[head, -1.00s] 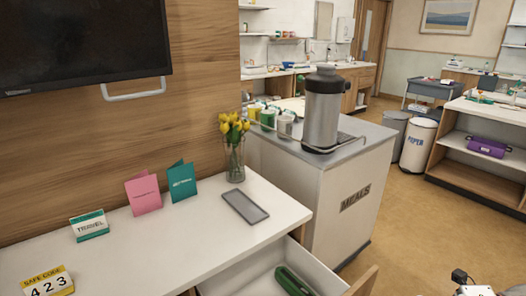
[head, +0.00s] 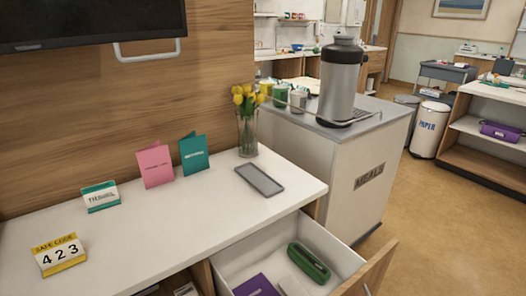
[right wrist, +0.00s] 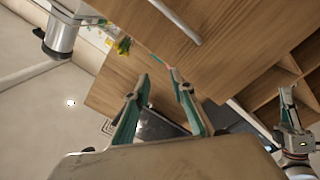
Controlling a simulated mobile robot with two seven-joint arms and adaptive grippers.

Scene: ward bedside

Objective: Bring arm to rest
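Neither gripper shows in the head view. In the right wrist view my right gripper (right wrist: 160,88) has its two teal-padded fingers apart with nothing held between them. A dark flat panel shows behind the fingers, apart from them as far as I can tell. My left gripper (right wrist: 287,112) shows at the right edge of the right wrist view; its fingers are seen at a slant, and I cannot tell how far apart they are.
The white bedside counter (head: 150,230) holds cards, a safe-code sign (head: 59,255), a grey tray (head: 260,179) and tulips in a vase (head: 247,135). Below it an open drawer (head: 335,250) juts out, holding a green case (head: 309,262).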

